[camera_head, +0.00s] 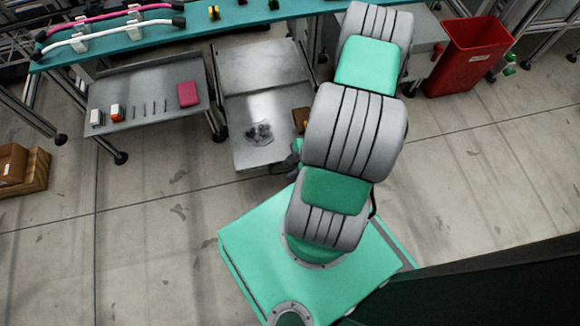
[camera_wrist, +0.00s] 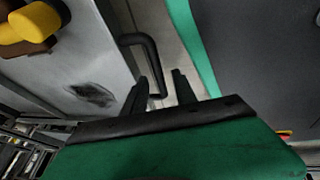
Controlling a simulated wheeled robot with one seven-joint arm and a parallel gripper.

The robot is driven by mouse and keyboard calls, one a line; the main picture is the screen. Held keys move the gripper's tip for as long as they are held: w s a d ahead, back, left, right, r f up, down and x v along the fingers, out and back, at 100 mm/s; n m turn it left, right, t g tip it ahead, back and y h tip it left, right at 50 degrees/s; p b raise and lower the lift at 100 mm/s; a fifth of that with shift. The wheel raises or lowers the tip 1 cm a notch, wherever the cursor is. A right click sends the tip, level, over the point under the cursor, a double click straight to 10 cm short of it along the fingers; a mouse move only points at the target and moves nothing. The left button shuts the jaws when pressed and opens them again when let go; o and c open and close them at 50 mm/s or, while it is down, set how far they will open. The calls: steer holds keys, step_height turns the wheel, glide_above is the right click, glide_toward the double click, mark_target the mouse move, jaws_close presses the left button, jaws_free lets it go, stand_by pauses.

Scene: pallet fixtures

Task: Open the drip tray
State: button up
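The drip tray (camera_head: 240,144) is a flat grey metal tray with a dark wet patch, left of my arm in the head view. It sticks out in front of a grey panel behind it. In the wrist view the tray (camera_wrist: 70,68) fills the upper left, with the dark patch on it. A black bent handle (camera_wrist: 147,48) stands at its edge. My gripper (camera_wrist: 160,85) has its two black fingers apart, and the handle's lower end shows between them. I cannot tell whether they touch it. In the head view my arm largely hides the gripper.
A brown item with a yellow part (camera_wrist: 35,27) lies on the tray. A grey shelf (camera_head: 147,85) with small parts and a pink block is at the left. A red bin (camera_head: 468,52) stands at the right.

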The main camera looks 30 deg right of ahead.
steer(key=p+v, duration=0.3)
steer(key=v, duration=0.4)
steer(key=shift+r+p, duration=0.3)
steer(key=shift+r, duration=0.05)
steer(key=shift+s+d, duration=0.1)
steer(key=shift+d, duration=0.05)
steer(key=w+a+r+m+g+h+p, duration=0.1)
steer(key=w+r+m+p, duration=0.25)
steer(key=r+p, duration=0.9)
steer(key=w+a+r+m+g+h+p, duration=0.15)
steer(key=w+r+p, duration=0.25)
steer(key=r, duration=1.7)
steer(key=a+r+m+p, duration=0.3)
steer(key=r+p, duration=0.1)
steer(key=r, duration=0.6)
steer(key=s+a+r+m+t+p, duration=0.1)
steer(key=a+r+m+p, duration=0.2)
steer(key=r, duration=0.8)
steer(key=s+a+r+m+t+h+p, duration=0.1)
steer(key=a+r+m+p, duration=0.2)
steer(key=r+p, duration=0.4)
step_height(320, 180, up, 4)
steer(key=shift+a+f, duration=0.2)
steer(key=shift+a, duration=0.35)
